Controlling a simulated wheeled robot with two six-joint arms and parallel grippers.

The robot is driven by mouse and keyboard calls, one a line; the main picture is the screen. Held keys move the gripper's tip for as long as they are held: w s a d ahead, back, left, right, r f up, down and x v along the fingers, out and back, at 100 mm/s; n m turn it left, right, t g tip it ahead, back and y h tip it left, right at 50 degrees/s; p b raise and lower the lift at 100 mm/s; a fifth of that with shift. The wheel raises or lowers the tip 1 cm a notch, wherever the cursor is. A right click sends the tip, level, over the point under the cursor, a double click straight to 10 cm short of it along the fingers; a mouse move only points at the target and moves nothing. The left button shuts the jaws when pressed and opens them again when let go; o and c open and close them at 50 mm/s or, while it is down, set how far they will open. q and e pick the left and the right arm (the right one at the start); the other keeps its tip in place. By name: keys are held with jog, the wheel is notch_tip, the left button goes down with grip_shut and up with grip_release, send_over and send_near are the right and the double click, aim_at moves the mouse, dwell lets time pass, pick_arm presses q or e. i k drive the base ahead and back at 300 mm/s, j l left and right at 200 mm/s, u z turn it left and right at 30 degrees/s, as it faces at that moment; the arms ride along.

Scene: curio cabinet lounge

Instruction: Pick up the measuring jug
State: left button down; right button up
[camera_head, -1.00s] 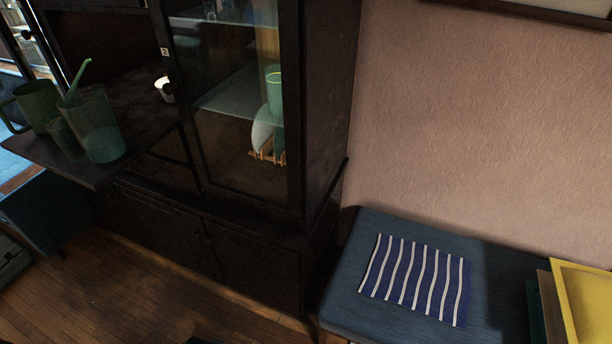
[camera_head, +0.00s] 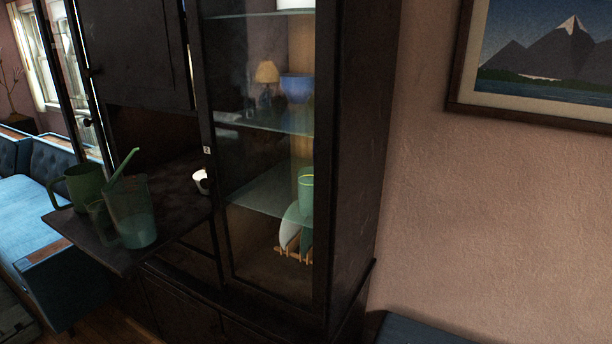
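A clear greenish jug (camera_head: 134,212), which looks like the measuring jug, stands upright on the dark pull-out shelf (camera_head: 104,254) of the cabinet, at the left. Its handle points left, and its lower part looks a fuller green. A light green stick-like utensil (camera_head: 122,168) leans up from it or from just behind it; I cannot tell which. A darker green jug (camera_head: 84,186) with a handle on its left stands close behind and to the left. Neither of my grippers is in view.
A white cup (camera_head: 201,181) stands further back on the shelf. The cabinet's glass door (camera_head: 262,150) is beside it, with a green cup (camera_head: 305,190) and plates in a wooden rack (camera_head: 292,254) behind the glass. A blue sofa (camera_head: 36,225) is at far left.

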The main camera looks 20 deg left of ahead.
aim_at(128, 200)
jog(key=u, duration=1.65)
jog(key=i+j, duration=0.05)
